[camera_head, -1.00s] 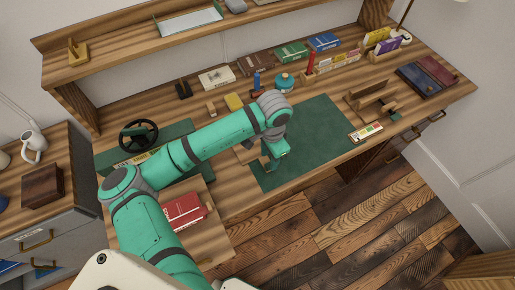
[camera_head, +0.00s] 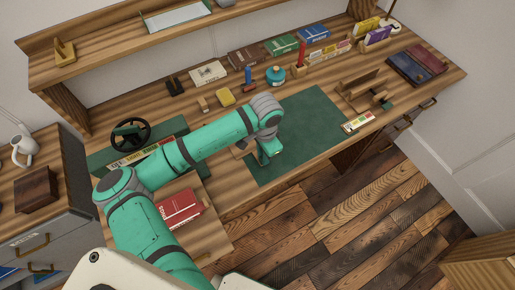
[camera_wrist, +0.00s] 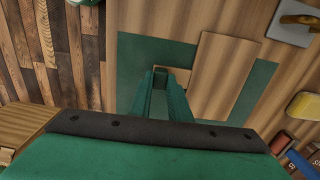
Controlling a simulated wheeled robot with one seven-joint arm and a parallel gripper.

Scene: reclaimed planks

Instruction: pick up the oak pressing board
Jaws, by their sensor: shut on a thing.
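The oak pressing board (camera_wrist: 224,72) is a flat, light brown rectangle, seen in the wrist view just right of my fingers, over the dark green mat (camera_wrist: 142,50). My gripper (camera_wrist: 162,84) is shut on the board near its edge, though the fingers hide the contact. In the head view my gripper (camera_head: 268,153) is low over the left part of the mat (camera_head: 310,130). My arm hides most of the board there. I cannot tell whether the board is clear of the surface.
A yellow block (camera_head: 225,96), a teal bottle (camera_head: 275,74) and several books stand behind the mat. A wooden rack (camera_head: 368,92) and paint tray (camera_head: 358,121) are to its right. A red book (camera_head: 180,208) lies to the left. The mat's right half is clear.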

